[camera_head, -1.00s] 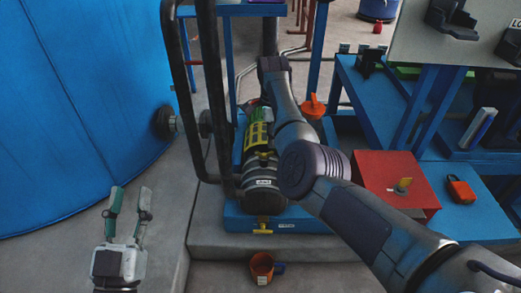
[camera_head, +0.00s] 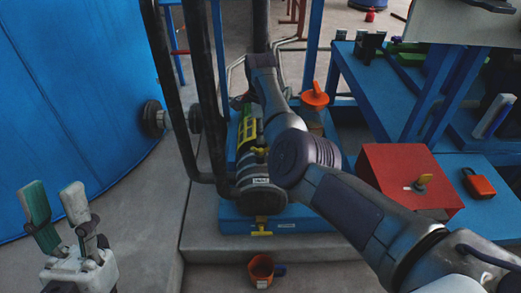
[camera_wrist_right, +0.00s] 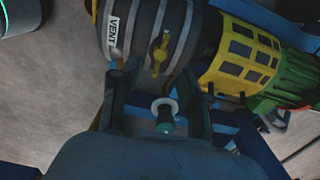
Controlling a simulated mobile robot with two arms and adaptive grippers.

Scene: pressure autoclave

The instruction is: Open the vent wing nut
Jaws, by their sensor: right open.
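The vent wing nut (camera_wrist_right: 160,52) is yellow and sits on the dark, banded cylinder (camera_wrist_right: 178,22) beside a white label reading VENT (camera_wrist_right: 113,32). In the head view the cylinder (camera_head: 262,197) lies on a blue base, and my right arm covers part of it. My right gripper (camera_wrist_right: 157,78) is open in the right wrist view, its dark fingers on either side just short of the wing nut, with nothing held. My arm hides its fingers in the head view. My left gripper (camera_head: 54,200) is open and empty at the lower left, away from the cylinder.
A yellow slotted guard (camera_wrist_right: 240,55) and green part (camera_wrist_right: 290,80) adjoin the cylinder. Black pipes (camera_head: 186,110) rise at its left beside a big blue tank (camera_head: 75,100). A red box (camera_head: 395,175) is at the right. An orange cup (camera_head: 261,270) stands on the floor in front.

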